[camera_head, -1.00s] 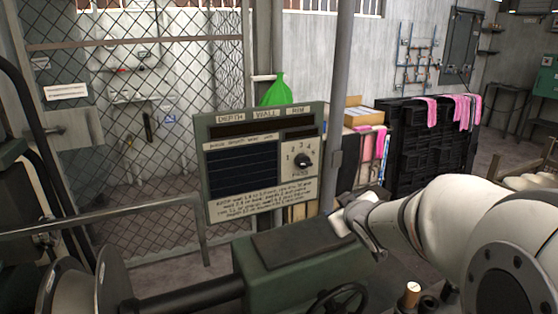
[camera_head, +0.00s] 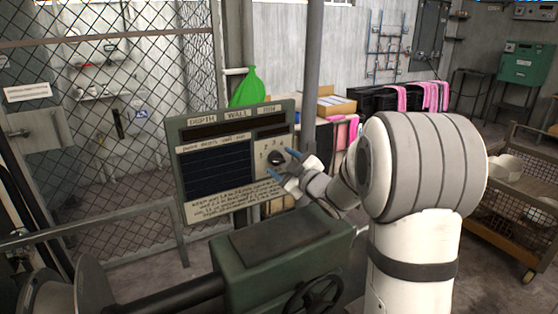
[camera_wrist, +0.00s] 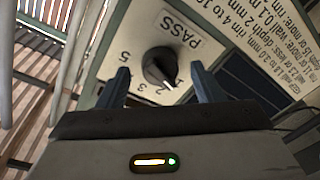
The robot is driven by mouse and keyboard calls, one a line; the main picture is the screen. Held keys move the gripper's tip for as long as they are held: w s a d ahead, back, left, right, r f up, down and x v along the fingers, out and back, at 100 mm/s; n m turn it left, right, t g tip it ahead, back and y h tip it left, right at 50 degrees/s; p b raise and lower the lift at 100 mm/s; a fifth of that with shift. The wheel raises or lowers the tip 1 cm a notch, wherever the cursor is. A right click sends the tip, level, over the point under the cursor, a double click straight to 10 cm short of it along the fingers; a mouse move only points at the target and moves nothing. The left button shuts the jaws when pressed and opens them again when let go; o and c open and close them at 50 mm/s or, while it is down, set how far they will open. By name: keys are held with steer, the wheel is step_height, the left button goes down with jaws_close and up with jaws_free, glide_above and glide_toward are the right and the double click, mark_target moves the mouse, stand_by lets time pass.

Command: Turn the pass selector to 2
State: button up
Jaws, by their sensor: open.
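The pass selector is a round black knob (camera_head: 275,157) on the right of the green-framed panel (camera_head: 183,180). In the wrist view the knob (camera_wrist: 160,66) sits between my fingers, with digits around it and the word PASS above right. A light pointer mark on it aims to the lower right, near the low digits; I cannot tell exactly which digit it meets. My gripper (camera_head: 282,164) is open, its two blue fingertips at the dial. In the wrist view my gripper (camera_wrist: 163,82) has a finger on each side of the knob, with no clear contact.
A green machine housing (camera_head: 285,245) with a handwheel (camera_head: 315,292) stands below the panel. A grey post (camera_head: 312,80) rises just right of the panel. A mesh cart (camera_head: 510,205) stands at the far right.

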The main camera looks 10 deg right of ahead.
steer(key=shift+w+a, duration=0.2)
steer(key=shift+w, duration=0.3)
steer(key=c, duration=0.9)
steer(key=shift+s+a, duration=0.1)
steer(key=shift+a, duration=0.2)
steer(key=shift+c, duration=0.3)
steer(key=shift+d, duration=0.25)
steer(key=m+b, duration=0.1)
steer(key=m, duration=0.3)
steer(key=m+b, duration=0.1)
steer(key=m, duration=0.2)
steer(key=shift+f+b, duration=0.3)
steer(key=shift+f, duration=0.1)
